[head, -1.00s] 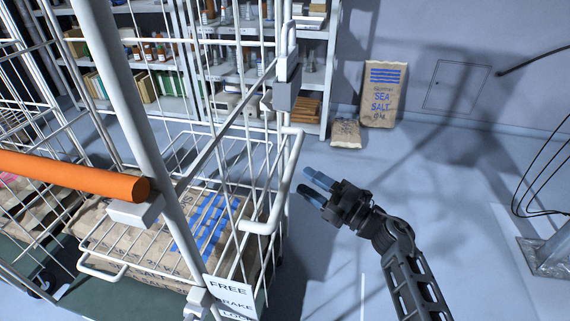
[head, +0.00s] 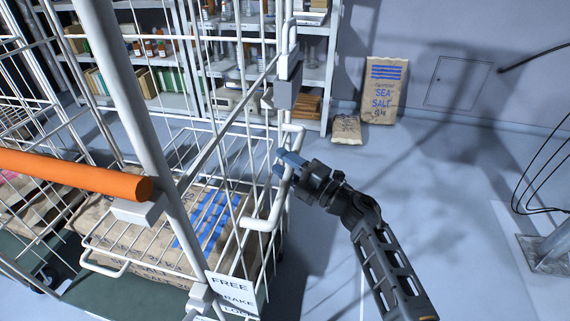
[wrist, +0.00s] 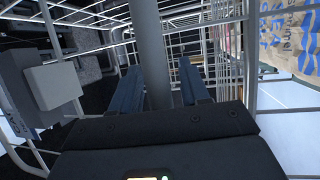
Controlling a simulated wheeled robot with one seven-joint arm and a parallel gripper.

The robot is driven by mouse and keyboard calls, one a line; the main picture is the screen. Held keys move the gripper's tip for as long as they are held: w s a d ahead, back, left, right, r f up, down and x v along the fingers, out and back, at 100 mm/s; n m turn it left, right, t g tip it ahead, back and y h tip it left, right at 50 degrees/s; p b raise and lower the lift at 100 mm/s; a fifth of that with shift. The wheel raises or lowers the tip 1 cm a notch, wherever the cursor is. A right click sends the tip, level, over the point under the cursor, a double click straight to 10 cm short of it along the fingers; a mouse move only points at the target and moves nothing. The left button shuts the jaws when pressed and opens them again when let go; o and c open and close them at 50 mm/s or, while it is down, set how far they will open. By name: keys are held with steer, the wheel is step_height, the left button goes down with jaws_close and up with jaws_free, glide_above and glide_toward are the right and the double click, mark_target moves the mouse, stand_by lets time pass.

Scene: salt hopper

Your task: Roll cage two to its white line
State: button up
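A white wire roll cage (head: 205,150) fills the left of the head view, with an orange bar (head: 75,173) across it. Salt sacks (head: 215,225) lie inside on its dark green base. A bent white tube handle (head: 272,200) stands on its right side, above a sign (head: 232,290) reading FREE, BRAKE and LOCK. No cage number is readable. My gripper (head: 288,163) is at the handle's upper end. In the wrist view its blue fingers (wrist: 158,85) are apart, with a grey tube (wrist: 153,50) between or just beyond them; contact cannot be told. A thin white line (head: 362,290) marks the floor.
Shelves (head: 318,75) with bottles and boxes stand behind the cage. A tall Sea Salt sack (head: 384,92) and a smaller sack (head: 346,129) sit by the back wall. A metal post base (head: 545,258) with cables is at right. The floor between is clear.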

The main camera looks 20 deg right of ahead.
jaws_close()
stand_by(0.3)
steer(key=shift+d, duration=0.1)
